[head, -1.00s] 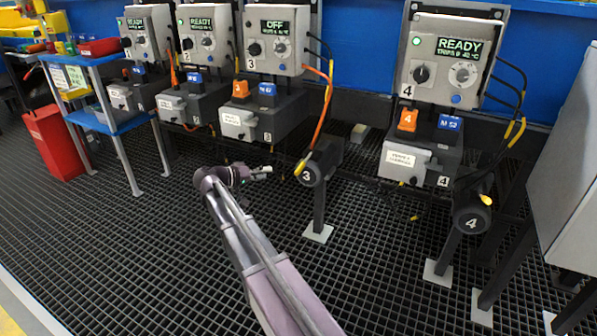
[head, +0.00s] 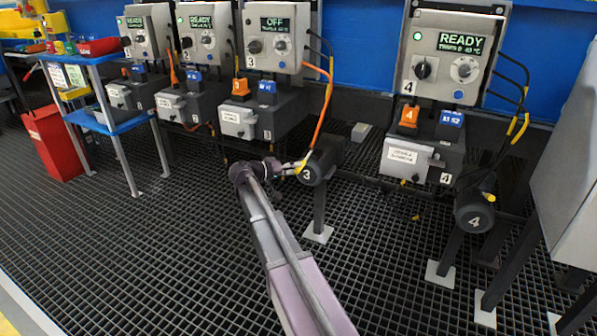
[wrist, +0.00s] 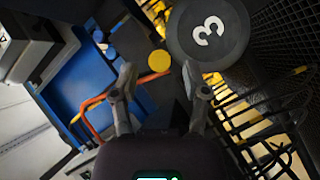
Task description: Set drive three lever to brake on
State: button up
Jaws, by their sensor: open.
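The drive three motor (head: 320,167) is a dark cylinder marked 3 on a post, in the middle of the head view. Its lever has a yellow knob (wrist: 158,62), which lies in the gap between my fingertips in the wrist view, near the cylinder's face (wrist: 208,30). In the head view the lever is hard to separate from my gripper (head: 288,167), which is just left of the motor. My gripper is open, its two fingers apart on either side of the knob. I cannot tell how far the knob is beyond the fingertips.
The drive three cabinet (head: 273,36) reads OFF. Its lower box (head: 255,115) has orange and blue switches. An orange cable (head: 326,105) hangs just above the motor. Drive four's motor (head: 474,212) stands to the right.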

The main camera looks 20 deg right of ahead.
aim_at(304, 161)
jog(key=shift+x, duration=1.35)
jog(key=shift+c, duration=0.2)
